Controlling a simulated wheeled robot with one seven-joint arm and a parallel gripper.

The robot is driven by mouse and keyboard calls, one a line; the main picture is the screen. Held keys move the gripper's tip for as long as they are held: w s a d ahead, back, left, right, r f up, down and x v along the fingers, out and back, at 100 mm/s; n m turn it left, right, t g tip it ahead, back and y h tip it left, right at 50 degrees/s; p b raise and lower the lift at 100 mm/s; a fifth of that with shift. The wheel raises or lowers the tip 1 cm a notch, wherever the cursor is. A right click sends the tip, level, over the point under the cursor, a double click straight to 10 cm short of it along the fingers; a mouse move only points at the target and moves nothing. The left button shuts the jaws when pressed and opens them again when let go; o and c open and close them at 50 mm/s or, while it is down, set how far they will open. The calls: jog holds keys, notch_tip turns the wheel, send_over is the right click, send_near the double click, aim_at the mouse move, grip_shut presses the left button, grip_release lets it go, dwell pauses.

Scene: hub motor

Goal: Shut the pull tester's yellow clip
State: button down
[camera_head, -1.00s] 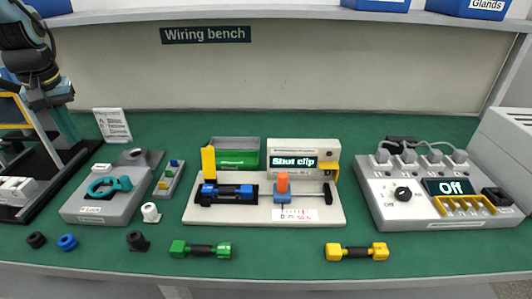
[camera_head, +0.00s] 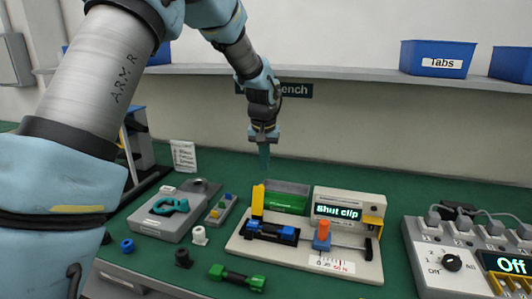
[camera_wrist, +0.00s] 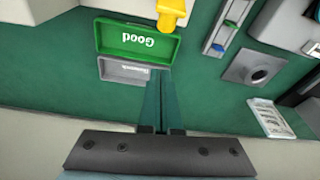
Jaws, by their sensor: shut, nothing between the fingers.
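The pull tester (camera_head: 262,248) is a cream base on the green bench, with a display (camera_head: 340,211) reading "Shut clip". Its yellow clip (camera_head: 258,200) stands upright at the left end, above a blue-and-black connector (camera_head: 271,231) lying in the holder. In the wrist view the yellow clip (camera_wrist: 171,13) shows at the top edge, partly cut off. My gripper (camera_head: 264,172) is shut and empty, pointing down behind the clip, apart from it, near the back of the bins.
A green "Good" bin (camera_head: 287,203) and a grey bin (camera_head: 290,186) stand behind the tester. An orange lever (camera_head: 323,230) stands right of the clip. A grey fixture with a teal clamp (camera_head: 172,206) is left. A green connector (camera_head: 237,277) lies in front.

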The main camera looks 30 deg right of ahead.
aim_at(259, 200)
jog(key=f+p, duration=0.1)
jog(key=s+a+f, duration=0.1)
jog(key=s+a+f+p, duration=0.1)
jog(key=f, duration=0.1)
jog(key=shift+s+p, duration=0.15)
jog(key=shift+p, duration=0.2)
jog(key=shift+b, duration=0.45)
jog(key=shift+s+b, duration=0.15)
jog(key=shift+b, duration=0.2)
jog(key=shift+a+r+t+h+b, duration=0.15)
jog(key=shift+t+h+b, duration=0.15)
